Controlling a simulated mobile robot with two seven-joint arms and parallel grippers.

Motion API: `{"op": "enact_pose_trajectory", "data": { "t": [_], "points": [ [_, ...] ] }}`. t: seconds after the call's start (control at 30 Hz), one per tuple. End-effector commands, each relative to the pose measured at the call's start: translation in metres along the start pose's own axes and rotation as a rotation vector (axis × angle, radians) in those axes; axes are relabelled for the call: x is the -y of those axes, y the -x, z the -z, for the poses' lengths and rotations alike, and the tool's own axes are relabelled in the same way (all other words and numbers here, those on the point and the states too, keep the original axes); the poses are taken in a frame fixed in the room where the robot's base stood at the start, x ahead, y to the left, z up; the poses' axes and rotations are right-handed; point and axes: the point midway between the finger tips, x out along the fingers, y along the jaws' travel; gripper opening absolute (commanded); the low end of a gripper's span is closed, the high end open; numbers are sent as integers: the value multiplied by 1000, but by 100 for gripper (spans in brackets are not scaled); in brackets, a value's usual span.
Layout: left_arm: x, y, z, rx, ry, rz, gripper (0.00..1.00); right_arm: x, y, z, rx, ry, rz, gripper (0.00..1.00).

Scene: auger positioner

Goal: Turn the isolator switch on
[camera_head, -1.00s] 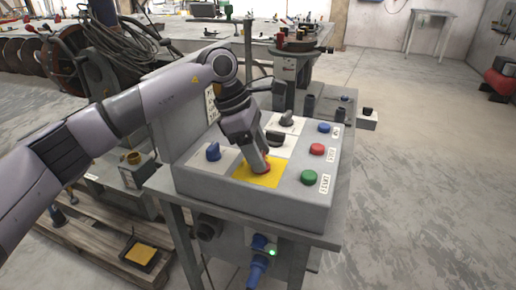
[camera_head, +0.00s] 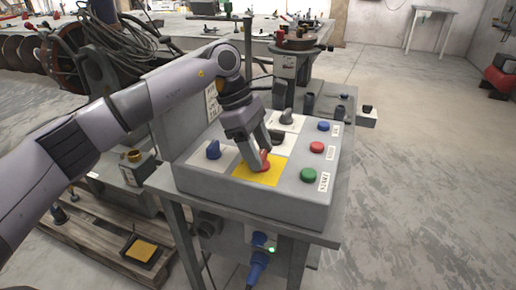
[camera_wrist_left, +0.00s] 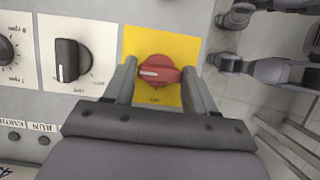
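The isolator switch is a red rotary knob (camera_head: 264,160) on a yellow plate (camera_head: 246,172) on the grey control box. In the left wrist view the red knob (camera_wrist_left: 160,73) has a white pointer line toward the left of the picture; the small lettering on the yellow plate (camera_wrist_left: 137,36) is too small to read surely. My left gripper (camera_head: 262,162) reaches down over the plate. In the left wrist view its fingers (camera_wrist_left: 160,84) stand apart on either side of the knob, with small gaps showing. My right gripper is not in view.
Other controls are close by: a blue knob (camera_head: 213,150), black knobs (camera_head: 276,137) (camera_head: 286,117), and blue (camera_head: 324,126), red (camera_head: 317,147) and green (camera_head: 308,174) buttons. The box stands on a metal stand (camera_head: 160,181).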

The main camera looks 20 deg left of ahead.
Motion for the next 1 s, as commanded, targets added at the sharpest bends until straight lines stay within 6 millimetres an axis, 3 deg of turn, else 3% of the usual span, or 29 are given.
{"op": "enact_pose_trajectory", "data": {
  "t": [0.37,0.8,1.0],
  "points": [
    [0,2,0,0,2,-1,77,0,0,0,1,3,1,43],
    [-1,64,0,0,3,-3,77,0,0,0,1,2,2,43],
    [0,72,0,1,1,-1,77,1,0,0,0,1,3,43]
  ]
}}
